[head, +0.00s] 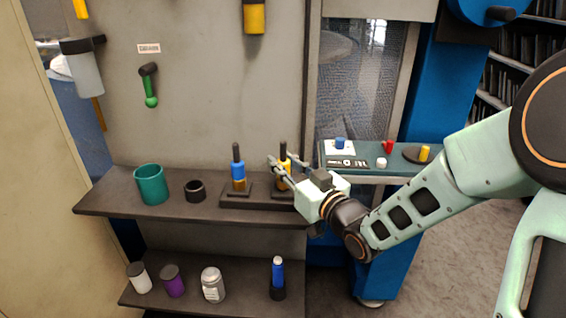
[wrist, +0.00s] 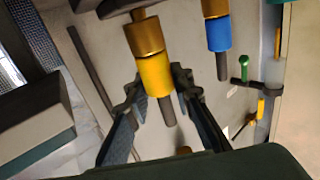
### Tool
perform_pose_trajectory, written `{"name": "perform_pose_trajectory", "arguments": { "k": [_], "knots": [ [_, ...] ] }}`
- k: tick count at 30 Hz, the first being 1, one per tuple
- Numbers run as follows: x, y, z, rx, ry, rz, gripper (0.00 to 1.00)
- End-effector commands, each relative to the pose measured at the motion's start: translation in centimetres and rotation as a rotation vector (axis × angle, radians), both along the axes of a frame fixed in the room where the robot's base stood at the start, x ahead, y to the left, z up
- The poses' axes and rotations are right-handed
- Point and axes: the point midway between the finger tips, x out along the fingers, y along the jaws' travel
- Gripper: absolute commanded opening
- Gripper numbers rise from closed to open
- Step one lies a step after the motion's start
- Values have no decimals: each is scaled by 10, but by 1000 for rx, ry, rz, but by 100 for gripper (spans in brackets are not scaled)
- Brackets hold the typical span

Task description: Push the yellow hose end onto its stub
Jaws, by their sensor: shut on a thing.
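The yellow hose end (head: 284,167) is upright above the right part of a dark base on the upper shelf, with a dark hose piece rising from it. In the wrist view the yellow hose end (wrist: 156,76) is between my fingers and lines up with a brass stub (wrist: 146,36). They appear to meet, but I cannot tell how far one is over the other. My gripper (head: 279,170) is shut on the yellow hose end; its fingers (wrist: 160,95) flank it.
A blue hose end (head: 238,171) stands on a brass stub close to the left. A teal cup (head: 150,185) and a black ring (head: 195,190) sit farther left on the shelf (head: 110,205). A green panel (head: 335,175) with knobs is at the right.

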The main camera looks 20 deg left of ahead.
Motion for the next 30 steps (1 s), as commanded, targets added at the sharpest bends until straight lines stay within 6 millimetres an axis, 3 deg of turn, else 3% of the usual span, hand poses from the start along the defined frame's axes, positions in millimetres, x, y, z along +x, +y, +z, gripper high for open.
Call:
{"name": "perform_pose_trajectory", "arguments": {
  "k": [16, 17, 22, 30],
  "knots": [
    [0, 0, -12, 1, -1, 0, 0],
    [0, 0, -12, 1, -1, 0, 22],
    [0, 0, -11, 0, 0, 0, 41],
    [0, 0, -12, -1, 1, 0, 42]
  ]
}}
